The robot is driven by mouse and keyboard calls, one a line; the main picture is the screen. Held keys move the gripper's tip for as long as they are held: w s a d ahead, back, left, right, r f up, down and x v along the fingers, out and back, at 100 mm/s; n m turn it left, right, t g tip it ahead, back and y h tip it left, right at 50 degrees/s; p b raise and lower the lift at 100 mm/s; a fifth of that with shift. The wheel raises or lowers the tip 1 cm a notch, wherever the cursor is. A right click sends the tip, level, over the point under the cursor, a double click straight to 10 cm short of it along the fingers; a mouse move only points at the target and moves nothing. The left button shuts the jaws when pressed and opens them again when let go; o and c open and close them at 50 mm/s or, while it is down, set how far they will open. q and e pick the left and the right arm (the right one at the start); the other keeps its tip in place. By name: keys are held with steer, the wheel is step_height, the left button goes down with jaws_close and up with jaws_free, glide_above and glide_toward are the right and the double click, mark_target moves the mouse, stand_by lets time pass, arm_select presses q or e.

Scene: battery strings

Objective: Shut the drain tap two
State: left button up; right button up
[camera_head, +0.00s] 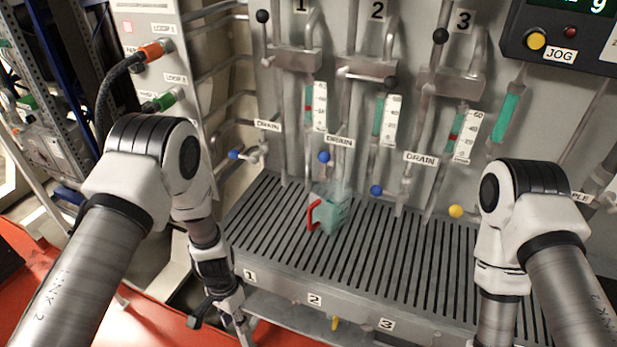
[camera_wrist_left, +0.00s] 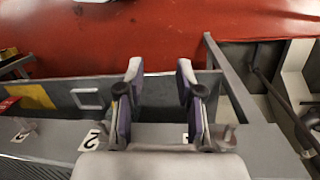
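Drain tap two, with a blue ball end (camera_head: 324,157), sits below the middle DRAIN label (camera_head: 340,141). Its ball stands up at the pipe, while the balls of the first tap (camera_head: 233,154) and third tap (camera_head: 376,190) stick out to the left. A translucent green jug (camera_head: 333,213) with a red handle stands on the slatted grate under the second tap. My left gripper (camera_head: 240,325) points down at the grate's front left, well apart from the tap. In the left wrist view its fingers (camera_wrist_left: 160,100) are spread and empty. My right gripper is out of view.
The slatted grate (camera_head: 262,212) has bare room around the jug. Vertical pipes and sight gauges fill the wall behind. Black-ball levers (camera_head: 390,82) sit above. A yellow-ball tap (camera_head: 456,211) is near my right arm. A connector panel (camera_head: 150,60) stands at left.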

arm_select(q)
steer(key=w+d+r+m+t+h+p, duration=0.1)
steer(key=w+d+r+p, duration=0.1)
steer(key=w+d+r, duration=0.4)
steer(key=w+d+r+m+t+p, duration=0.1)
steer(key=w+d+r+p, duration=0.1)
steer(key=w+r, duration=0.7)
step_height(320, 180, up, 22)
steer(key=m+t+h+p, duration=0.2)
steer(key=m+t+p, duration=0.1)
steer(key=p, duration=0.1)
glide_above(321, 155)
steer(key=s+a, duration=0.1)
steer(key=s, duration=0.1)
steer(key=shift+w+a, duration=0.1)
steer(key=shift+w, duration=0.1)
steer(key=shift+f, duration=0.25)
steer(key=p+x, duration=0.1)
steer(key=x, duration=0.1)
steer(key=p+x, duration=0.1)
steer(key=x, duration=0.2)
steer(key=p+x, duration=0.1)
steer(key=x, duration=0.1)
steer(key=shift+w+a+f, duration=0.15)
steer(key=shift+w+f, duration=0.05)
steer(key=shift+w, duration=0.1)
steer(key=shift+f, duration=0.15)
steer(key=shift+s, duration=0.15)
jaws_close()
